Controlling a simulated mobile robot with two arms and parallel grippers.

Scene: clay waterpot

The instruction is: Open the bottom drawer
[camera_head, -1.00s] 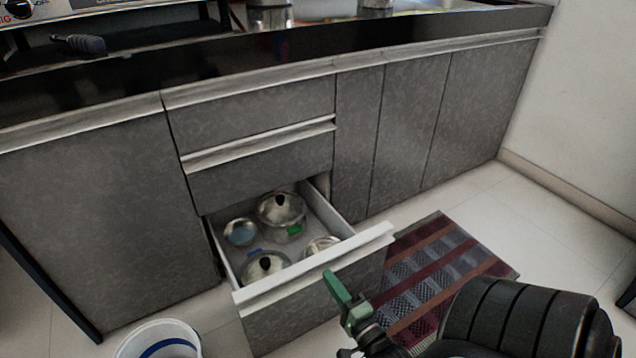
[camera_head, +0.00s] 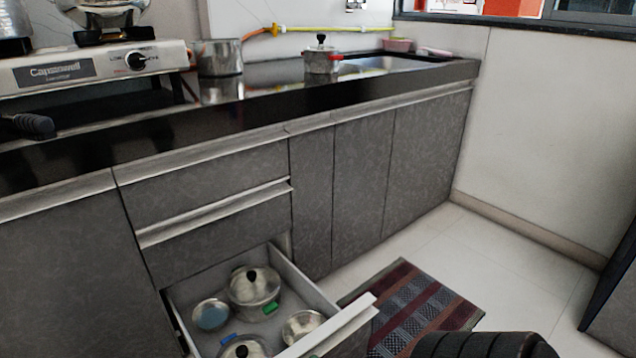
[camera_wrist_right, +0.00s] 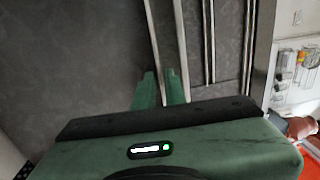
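The bottom drawer (camera_head: 345,327) stands pulled out from the grey cabinet in the head view, its light top edge running along its front. The lower part of the drawer front is cut off by the frame. In the right wrist view my right gripper (camera_wrist_right: 160,88) has two green fingers with a gap between them, and a pale strip runs down to that gap. Contact with it is unclear. My left gripper is not in view.
Two closed drawers (camera_head: 205,195) sit above the open one. A black countertop (camera_head: 250,108) holds a stove (camera_head: 90,68), a steel pot (camera_head: 220,58) and a cooker (camera_head: 321,58). A striped mat (camera_head: 425,300) lies on the pale floor to the right.

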